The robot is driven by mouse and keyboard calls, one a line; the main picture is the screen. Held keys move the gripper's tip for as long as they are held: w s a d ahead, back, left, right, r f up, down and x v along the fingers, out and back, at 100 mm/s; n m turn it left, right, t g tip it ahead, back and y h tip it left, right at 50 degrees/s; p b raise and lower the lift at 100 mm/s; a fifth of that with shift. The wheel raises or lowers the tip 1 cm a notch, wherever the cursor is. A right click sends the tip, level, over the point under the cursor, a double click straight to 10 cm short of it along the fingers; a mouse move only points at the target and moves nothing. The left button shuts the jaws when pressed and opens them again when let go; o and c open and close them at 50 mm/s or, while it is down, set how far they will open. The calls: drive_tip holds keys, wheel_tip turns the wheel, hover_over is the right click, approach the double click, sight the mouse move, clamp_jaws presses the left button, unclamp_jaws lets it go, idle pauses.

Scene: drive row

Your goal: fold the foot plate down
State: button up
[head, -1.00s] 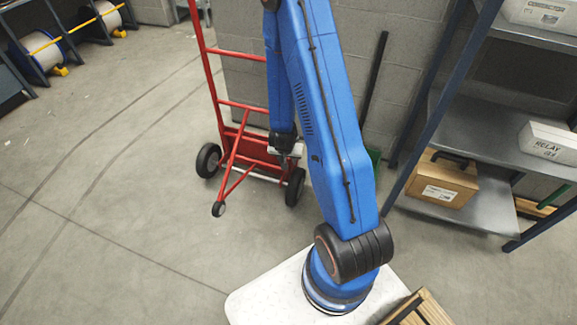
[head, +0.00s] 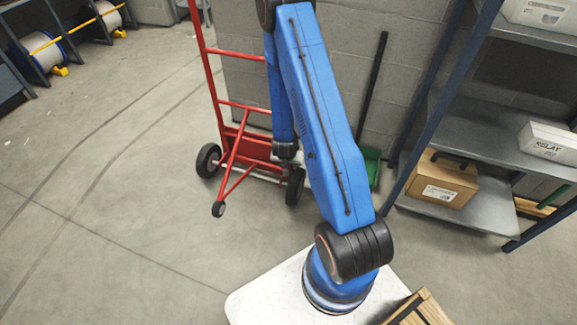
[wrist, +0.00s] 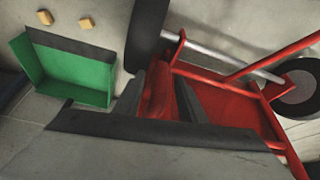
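A red hand truck (head: 221,104) stands upright by the wall in the head view. Its foot plate (head: 254,150) is a red panel low between the wheels and looks upright against the frame. In the wrist view the plate (wrist: 228,104) spreads right of my fingers. My gripper (wrist: 160,98) has its two dark fingers apart, with a red part of the truck showing between them. I cannot tell whether they touch it.
The truck's right wheel (head: 295,187) and left wheel (head: 208,160) flank the plate. A green dustpan (wrist: 78,72) is beside it by the wall. Shelving (head: 480,205) with boxes stands at right. The floor at left is clear.

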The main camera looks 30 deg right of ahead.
clamp_jaws()
drive_tip(key=shift+w+d+r+g+y, duration=0.25)
drive_tip(key=shift+w+d, duration=0.25)
drive_tip(key=shift+d, duration=0.1)
drive_tip(key=shift+w+d+r+g+y, duration=0.25)
drive_tip(key=shift+w+d, duration=0.2)
drive_tip(key=shift+d, duration=0.15)
